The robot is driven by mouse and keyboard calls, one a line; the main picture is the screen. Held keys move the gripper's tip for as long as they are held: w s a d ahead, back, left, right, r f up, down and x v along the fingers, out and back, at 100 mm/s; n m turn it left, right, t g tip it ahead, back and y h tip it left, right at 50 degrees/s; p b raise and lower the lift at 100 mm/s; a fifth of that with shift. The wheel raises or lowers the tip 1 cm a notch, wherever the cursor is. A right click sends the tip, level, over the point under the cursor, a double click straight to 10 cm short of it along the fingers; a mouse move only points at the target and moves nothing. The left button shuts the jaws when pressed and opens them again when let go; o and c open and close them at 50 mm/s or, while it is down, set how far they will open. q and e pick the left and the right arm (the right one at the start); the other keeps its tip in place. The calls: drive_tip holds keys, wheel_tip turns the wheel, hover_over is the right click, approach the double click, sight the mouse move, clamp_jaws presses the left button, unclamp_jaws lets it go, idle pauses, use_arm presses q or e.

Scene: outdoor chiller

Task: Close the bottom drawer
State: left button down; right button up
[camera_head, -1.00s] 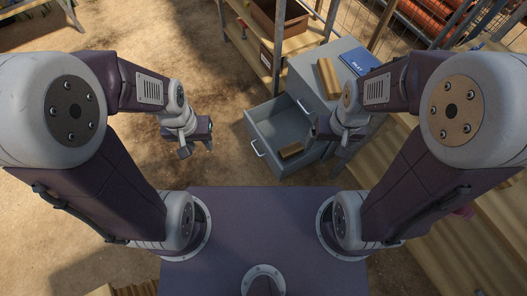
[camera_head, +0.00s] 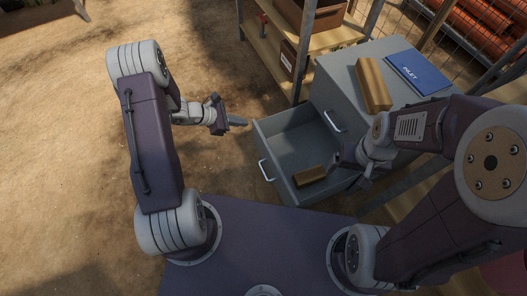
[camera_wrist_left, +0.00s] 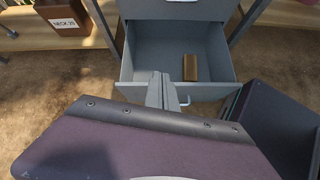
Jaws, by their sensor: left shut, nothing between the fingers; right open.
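The grey cabinet (camera_head: 345,85) has its bottom drawer (camera_head: 288,140) pulled out, with a metal handle (camera_head: 265,171) on its front. A brown block (camera_head: 309,175) lies inside the drawer. My left gripper (camera_head: 241,123) is shut and empty, beside the drawer's left side in the head view. In the left wrist view its fingers (camera_wrist_left: 160,88) overlap the front of the drawer (camera_wrist_left: 143,66), near the handle (camera_wrist_left: 185,101); I cannot tell whether they touch. The block (camera_wrist_left: 191,67) shows there too. My right gripper (camera_head: 358,172) is open, at the drawer's right side.
A second wooden block (camera_head: 373,84) and a blue book (camera_head: 418,72) lie on the cabinet top. A wooden shelf (camera_head: 337,38) with brown bins stands behind. A wire fence and orange pipes (camera_head: 465,30) are at the upper right. Bare ground lies to the left.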

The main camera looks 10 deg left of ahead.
use_arm(q)
wheel_tip(320, 180, down, 10)
drive_tip(key=a+n+b, duration=0.1)
drive_tip(key=a+b, duration=0.1)
drive_tip(key=b, duration=0.1)
drive_tip(key=n+b, duration=0.2)
drive_tip(key=b, duration=0.8)
approach(265, 147)
drive_tip(key=x, duration=0.5)
drive_tip(key=shift+s+d+f, duration=0.1)
drive_tip(key=shift+d+f, duration=0.05)
drive_tip(key=shift+f, duration=0.15)
drive_tip(key=shift+d+r, duration=0.1)
drive_tip(key=shift+d, duration=0.15)
use_arm(e)
wheel_tip(265, 147, down, 17)
drive_tip(key=shift+r, duration=0.15)
drive_tip(key=shift+w, duration=0.1)
